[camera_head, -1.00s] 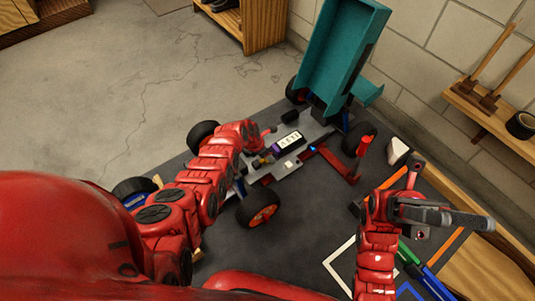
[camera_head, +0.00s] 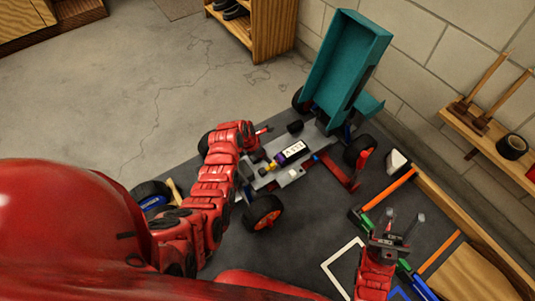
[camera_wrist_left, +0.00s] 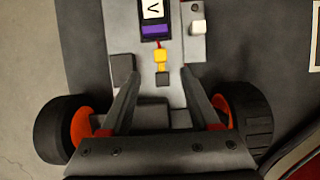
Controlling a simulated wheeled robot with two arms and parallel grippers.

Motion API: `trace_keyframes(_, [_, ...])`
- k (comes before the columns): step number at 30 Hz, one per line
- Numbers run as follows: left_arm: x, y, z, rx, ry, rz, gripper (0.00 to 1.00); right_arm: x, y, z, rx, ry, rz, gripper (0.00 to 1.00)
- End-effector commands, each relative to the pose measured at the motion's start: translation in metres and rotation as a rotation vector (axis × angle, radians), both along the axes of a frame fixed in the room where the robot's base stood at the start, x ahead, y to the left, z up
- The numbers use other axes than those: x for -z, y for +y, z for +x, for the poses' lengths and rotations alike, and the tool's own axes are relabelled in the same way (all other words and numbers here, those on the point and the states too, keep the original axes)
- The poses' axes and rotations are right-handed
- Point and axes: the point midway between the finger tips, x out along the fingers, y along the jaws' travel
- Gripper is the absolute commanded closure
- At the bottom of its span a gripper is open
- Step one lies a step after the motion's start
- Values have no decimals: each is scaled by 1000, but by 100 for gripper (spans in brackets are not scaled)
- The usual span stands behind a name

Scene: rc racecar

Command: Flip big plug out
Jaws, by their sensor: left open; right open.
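The big plug (camera_wrist_left: 160,57) is a yellow connector on a short red wire from the battery, with a dark piece below it in the left wrist view. It also shows small and yellow in the head view (camera_head: 272,166). The battery (camera_head: 291,152) has a white label and a purple end and lies in the car's grey chassis (camera_head: 285,178). My left gripper (camera_wrist_left: 160,70) is open, with one finger on each side of the plug and apart from it. My left arm hides much of it in the head view. My right gripper (camera_head: 402,222) is open and empty, right of the car.
The car's teal body shell (camera_head: 340,65) stands tilted up at its far end. Orange-hubbed wheels (camera_head: 262,212) flank the chassis. A red part (camera_head: 345,175) sticks out on its right. Colored tools (camera_head: 390,188) lie at the right, near a wooden edge and block wall.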

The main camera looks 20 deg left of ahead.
Motion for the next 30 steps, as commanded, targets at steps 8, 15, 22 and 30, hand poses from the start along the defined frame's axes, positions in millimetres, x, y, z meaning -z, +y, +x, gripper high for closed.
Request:
trace_keyframes(8, [-42, 10, -11, -1, -5, 0, 38, -18, -2, 1, 5, 10, 31, 50])
trace_keyframes(15, [-48, 11, -16, 1, 2, -2, 38, -20, -2, 2, 5, 15, 37, 50])
trace_keyframes(22, [-48, 11, -16, 1, 1, -1, 38, -19, -2, 2, 4, 15, 37, 50])
trace_keyframes(30, [-48, 12, -15, 3, -5, 2, 38, -19, -2, 2, 4, 15, 37, 50])
